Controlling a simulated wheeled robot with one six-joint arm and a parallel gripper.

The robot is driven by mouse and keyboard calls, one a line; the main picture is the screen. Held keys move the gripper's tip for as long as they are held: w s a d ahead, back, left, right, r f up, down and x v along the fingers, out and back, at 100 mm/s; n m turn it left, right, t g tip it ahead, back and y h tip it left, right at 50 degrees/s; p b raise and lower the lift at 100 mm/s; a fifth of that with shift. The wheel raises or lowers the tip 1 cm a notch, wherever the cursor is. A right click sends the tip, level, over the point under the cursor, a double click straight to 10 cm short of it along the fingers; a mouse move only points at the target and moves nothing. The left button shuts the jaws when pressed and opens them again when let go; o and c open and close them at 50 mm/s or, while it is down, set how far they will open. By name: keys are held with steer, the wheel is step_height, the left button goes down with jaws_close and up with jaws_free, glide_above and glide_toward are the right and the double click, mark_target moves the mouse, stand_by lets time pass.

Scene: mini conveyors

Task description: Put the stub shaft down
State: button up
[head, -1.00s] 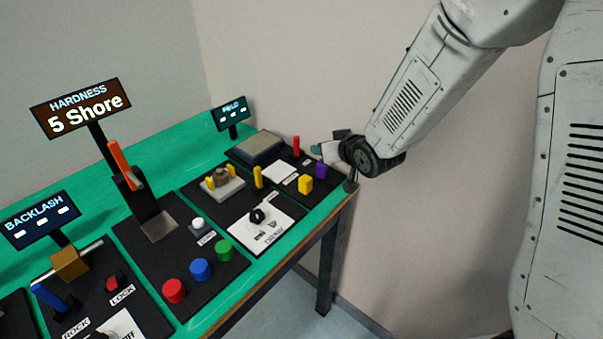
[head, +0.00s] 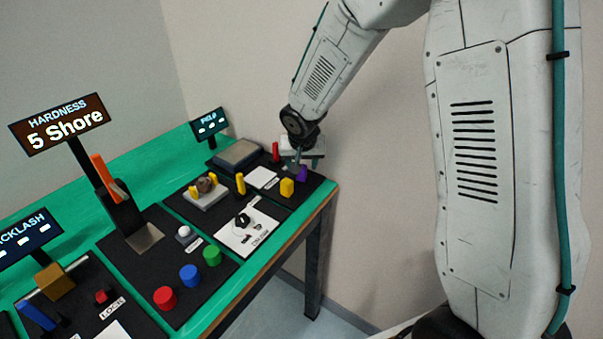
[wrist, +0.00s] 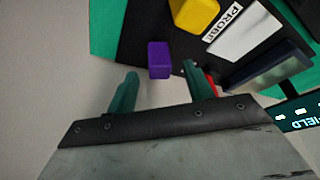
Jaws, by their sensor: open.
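My gripper (head: 302,163) is over the far right corner of the bench, close to a purple block (head: 302,174). In the wrist view, its two teal fingers (wrist: 162,82) stand apart, with the purple block (wrist: 158,58) ahead of the gap. No object is clearly seen between the fingers. I cannot pick out the stub shaft with certainty. A brown round part (head: 205,185) sits on a light cradle (head: 206,197) between yellow posts.
A yellow block (head: 287,187), a red post (head: 276,152) and a white PROBE plate (head: 262,178) are near my gripper. A grey pad (head: 237,154) and the FIELD display (head: 209,123) stand behind. The HARDNESS display (head: 60,125) is further left. The bench's right edge is close.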

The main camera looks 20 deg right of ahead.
steer(key=x, duration=0.3)
steer(key=shift+w+f, duration=0.15)
steer(key=shift+f, duration=0.2)
jaws_close()
steer(key=shift+r, duration=0.1)
